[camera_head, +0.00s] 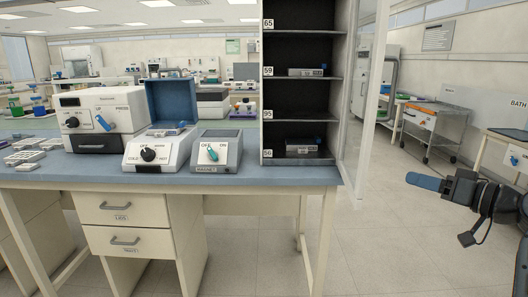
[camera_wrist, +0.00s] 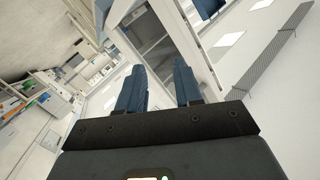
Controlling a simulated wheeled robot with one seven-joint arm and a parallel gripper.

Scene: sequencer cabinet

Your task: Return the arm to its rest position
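My gripper (camera_wrist: 160,85) shows in the wrist view with two blue fingers standing apart and nothing between them. In the head view my gripper (camera_head: 426,181) is at the right, its blue fingers pointing left, held in the air over the floor to the right of the bench. From this side the fingers overlap. The black wrist part of my arm runs to the right edge of the picture, and most of the arm is out of view.
The bench (camera_head: 250,173) carries several instruments and an open shelf cabinet (camera_head: 298,108) with its glass door (camera_head: 362,110) swung out toward the gripper's side. A metal cart (camera_head: 436,128) and a table with a bath (camera_head: 516,158) stand at the right. Floor around the gripper is clear.

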